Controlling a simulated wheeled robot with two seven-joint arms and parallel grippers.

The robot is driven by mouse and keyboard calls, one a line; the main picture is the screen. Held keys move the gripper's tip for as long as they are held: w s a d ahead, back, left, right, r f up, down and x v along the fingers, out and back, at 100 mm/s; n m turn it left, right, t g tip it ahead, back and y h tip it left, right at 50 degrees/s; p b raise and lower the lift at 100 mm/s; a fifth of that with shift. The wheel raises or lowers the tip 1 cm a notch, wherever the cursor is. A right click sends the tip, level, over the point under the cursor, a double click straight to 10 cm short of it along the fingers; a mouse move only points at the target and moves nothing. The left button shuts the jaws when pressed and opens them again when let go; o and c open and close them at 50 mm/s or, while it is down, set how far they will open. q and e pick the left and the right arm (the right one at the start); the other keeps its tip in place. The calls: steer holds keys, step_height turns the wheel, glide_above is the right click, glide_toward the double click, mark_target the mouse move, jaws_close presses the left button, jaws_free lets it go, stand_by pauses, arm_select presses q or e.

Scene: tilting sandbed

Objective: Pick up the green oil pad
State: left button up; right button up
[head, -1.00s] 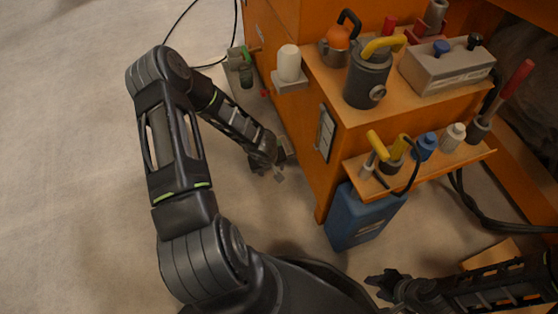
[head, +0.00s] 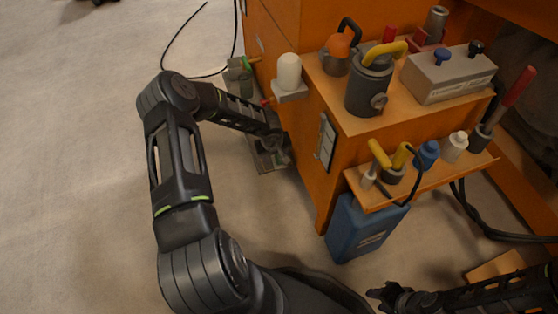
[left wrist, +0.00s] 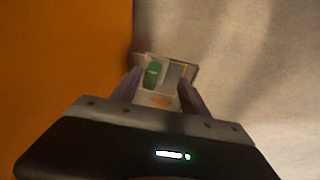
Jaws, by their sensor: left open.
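A green piece (left wrist: 152,74), which looks like the green oil pad, lies at the left of a small pale tray (left wrist: 178,70) low beside the orange cabinet. In the head view a green part (head: 246,86) shows at the tray's far end; I cannot tell if it is the same piece. My left gripper (head: 273,156) is over the near end of the tray. In the left wrist view its fingers (left wrist: 159,80) are spread, with the green piece beyond and between them, apart from it. My right gripper (head: 377,292) is at the bottom; its finger opening is unclear.
The orange cabinet (head: 280,120) stands directly right of my left gripper. A white-capped holder (head: 289,72) juts from its side above the tray. A blue canister (head: 360,228) stands below its shelf. A black cable (head: 170,45) lies behind. The floor at left is clear.

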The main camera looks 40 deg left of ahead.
mark_target(278, 155)
arm_select(q)
steer(key=shift+w+a, duration=0.35)
steer(key=shift+w, duration=0.45)
steer(key=shift+w+a, duration=0.1)
steer(key=shift+w, duration=0.15)
steer(key=b+x, duration=0.3)
steer(key=x, duration=0.2)
steer(key=shift+w+a, duration=0.1)
steer(key=shift+w, duration=0.05)
steer(key=shift+c, duration=0.4)
jaws_close()
